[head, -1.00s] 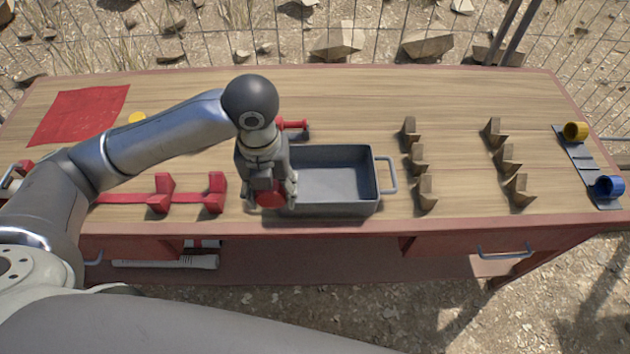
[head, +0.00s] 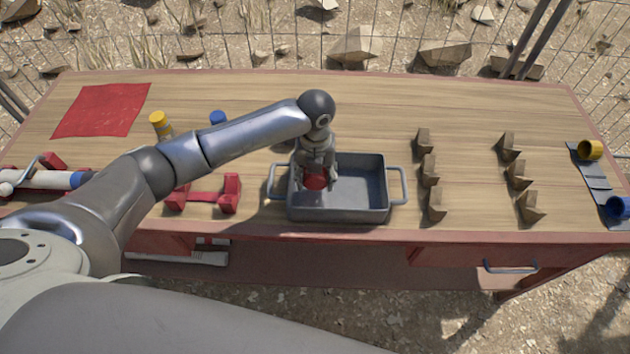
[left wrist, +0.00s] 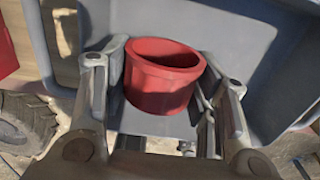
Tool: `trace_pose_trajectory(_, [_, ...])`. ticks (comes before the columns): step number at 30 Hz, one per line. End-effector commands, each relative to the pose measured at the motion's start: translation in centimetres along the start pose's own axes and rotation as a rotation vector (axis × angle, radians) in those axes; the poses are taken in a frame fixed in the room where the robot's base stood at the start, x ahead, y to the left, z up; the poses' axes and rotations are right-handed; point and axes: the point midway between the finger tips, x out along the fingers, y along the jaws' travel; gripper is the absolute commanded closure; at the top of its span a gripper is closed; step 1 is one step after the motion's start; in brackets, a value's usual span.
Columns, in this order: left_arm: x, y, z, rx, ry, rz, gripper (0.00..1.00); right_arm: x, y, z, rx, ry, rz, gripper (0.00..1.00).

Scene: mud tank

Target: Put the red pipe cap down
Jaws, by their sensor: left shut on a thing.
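The red pipe cap (head: 315,180) is between the fingers of my left gripper (head: 317,177), over the left part of the grey tray (head: 368,213). In the left wrist view the cap (left wrist: 163,78) is a short red cup with its open rim toward the camera. My left gripper (left wrist: 165,95) is shut on it, one finger on each side. The tray's grey floor and wall (left wrist: 255,45) show around the cap. I cannot tell whether the cap touches the tray floor. My right gripper is not in view.
Red holders (head: 230,195) stand left of the tray, wooden V-blocks (head: 430,170) to its right. A yellow cap piece (head: 158,122) and a blue one (head: 218,118) stand behind my arm. A red cloth (head: 100,110) lies back left. The tray's right part is clear.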

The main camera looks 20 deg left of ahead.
Motion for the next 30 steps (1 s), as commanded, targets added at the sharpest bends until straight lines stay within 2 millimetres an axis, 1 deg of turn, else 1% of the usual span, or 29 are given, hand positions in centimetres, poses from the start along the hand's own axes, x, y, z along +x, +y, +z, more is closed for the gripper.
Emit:
trace_pose_trajectory(1, [0.9,0.1,-0.3,-0.001,0.007,0.004,0.62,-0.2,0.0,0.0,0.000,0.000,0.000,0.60])
trace_pose_trajectory(3, [1.9,0.1,-0.3,-0.001,0.006,0.003,0.62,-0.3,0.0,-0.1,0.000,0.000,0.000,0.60])
trace_pose_trajectory(6, [2.4,0.1,-0.2,0.001,0.003,0.002,0.62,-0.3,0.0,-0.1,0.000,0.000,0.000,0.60])
trace_pose_trajectory(14, [2.5,0.1,-0.2,0.001,0.002,0.002,0.62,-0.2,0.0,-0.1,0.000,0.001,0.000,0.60])
trace_pose_trajectory(25, [3.7,0.1,-0.2,0.001,0.003,0.003,0.62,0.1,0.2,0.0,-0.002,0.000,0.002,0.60])
trace_pose_trajectory(28, [3.7,0.1,-0.2,0.001,0.003,0.002,0.62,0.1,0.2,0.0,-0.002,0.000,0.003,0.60])
trace_pose_trajectory(29, [3.7,0.1,-0.2,0.001,0.003,0.002,0.45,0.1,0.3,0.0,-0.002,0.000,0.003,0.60])
trace_pose_trajectory(30, [3.7,0.1,-0.2,0.001,0.003,0.002,0.40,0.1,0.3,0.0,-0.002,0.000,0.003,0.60])
